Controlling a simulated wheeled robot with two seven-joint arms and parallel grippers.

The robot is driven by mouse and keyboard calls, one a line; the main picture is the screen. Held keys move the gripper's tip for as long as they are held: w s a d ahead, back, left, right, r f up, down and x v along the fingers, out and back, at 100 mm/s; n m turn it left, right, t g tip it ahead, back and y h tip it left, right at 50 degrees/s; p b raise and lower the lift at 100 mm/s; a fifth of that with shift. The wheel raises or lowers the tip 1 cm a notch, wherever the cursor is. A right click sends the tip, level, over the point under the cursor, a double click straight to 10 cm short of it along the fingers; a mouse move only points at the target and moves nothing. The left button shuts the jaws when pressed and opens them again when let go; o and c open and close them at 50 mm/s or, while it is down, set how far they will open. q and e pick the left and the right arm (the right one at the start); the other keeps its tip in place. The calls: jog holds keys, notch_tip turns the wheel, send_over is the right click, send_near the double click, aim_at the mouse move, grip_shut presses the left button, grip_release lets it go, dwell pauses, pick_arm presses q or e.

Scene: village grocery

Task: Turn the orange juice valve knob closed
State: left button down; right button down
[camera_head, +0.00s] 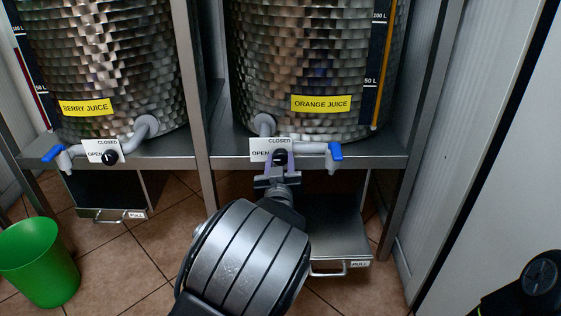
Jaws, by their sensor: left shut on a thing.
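The orange juice tank (320,60) is a shiny metal drum with a yellow ORANGE JUICE label (321,103). A grey pipe with a blue-handled tap (334,151) runs along its front. The black valve knob (280,157) sits in front of a white plate (260,146) marked CLOSED and OPEN. My left gripper (279,161) is shut on the knob, its fingers at either side. My arm hides the area below the knob. My right gripper's fingers are not visible; only a dark part of my own body shows at lower right.
The berry juice tank (100,60) with its own black knob (110,157) and blue tap (52,154) stands at left. A metal shelf frame (390,160) holds both tanks. A green bin (38,262) stands on the tiled floor. Pull drawers (340,235) sit below.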

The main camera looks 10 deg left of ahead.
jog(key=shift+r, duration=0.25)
pick_arm(q)
jog(key=m+p, duration=0.3)
jog(key=p, duration=0.1)
jog(key=shift+r+m, duration=0.2)
jog(key=shift+m, duration=0.2)
jog(key=m+p, duration=0.8)
jog(key=m, duration=0.2)
jog(key=shift+f+m+g, duration=0.1)
jog(key=shift+m+g, duration=0.2)
jog(key=shift+f+m+p, duration=0.1)
jog(key=shift+m+p, duration=0.7)
jog(key=shift+m, duration=0.8)
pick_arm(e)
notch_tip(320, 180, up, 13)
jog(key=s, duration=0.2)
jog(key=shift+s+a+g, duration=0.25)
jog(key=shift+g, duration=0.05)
pick_arm(q)
jog(key=c, duration=0.9)
grip_release()
jog(key=shift+s, duration=0.1)
